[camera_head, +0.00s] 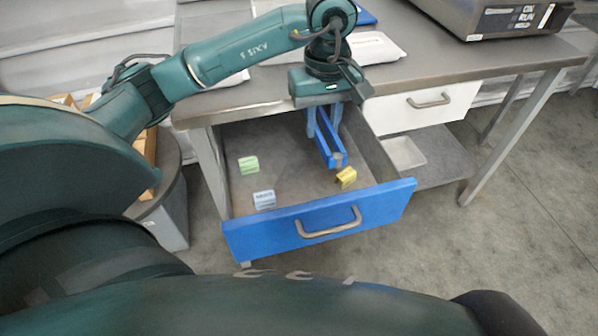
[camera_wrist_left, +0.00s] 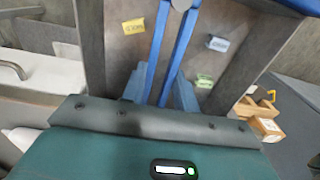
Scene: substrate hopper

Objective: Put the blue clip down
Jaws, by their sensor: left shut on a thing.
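The blue clip (camera_head: 330,146) is long, with two arms side by side. My left gripper (camera_head: 323,122) points down over the open drawer (camera_head: 288,146) and is shut on the clip. In the left wrist view the clip (camera_wrist_left: 180,45) stretches away from between the fingers of the left gripper (camera_wrist_left: 160,92). I cannot tell whether the clip touches the drawer floor. My right gripper is not in view.
The drawer's blue front (camera_head: 320,222) has a handle. The drawer floor's middle is bare.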

